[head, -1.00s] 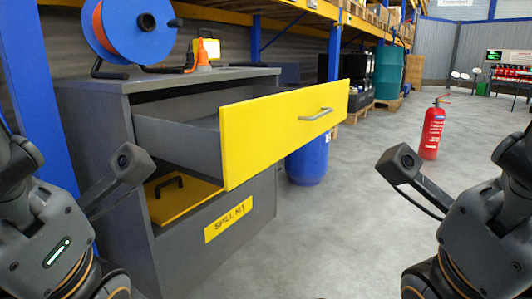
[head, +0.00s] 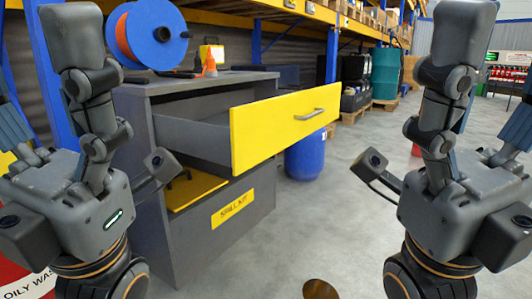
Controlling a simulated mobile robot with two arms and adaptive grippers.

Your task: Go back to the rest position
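My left gripper (head: 38,75) is raised at the left of the head view, fingers pointing up and spread apart, with nothing seen between them. My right gripper (head: 492,80) is raised the same way at the right, its fingers also apart and empty. Both stand near the camera, one on each side of the picture, and partly run out of it. The grey cabinet (head: 140,132) is between them, and its upper drawer (head: 278,127) with a yellow front is pulled out. The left gripper covers part of the cabinet's left side. Neither gripper is seen touching the drawer.
A blue drum (head: 306,157) stands behind the drawer. A red oily waste container (head: 18,277) is at lower left. A brown round thing (head: 320,290) shows at the bottom edge. The middle floor is clear.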

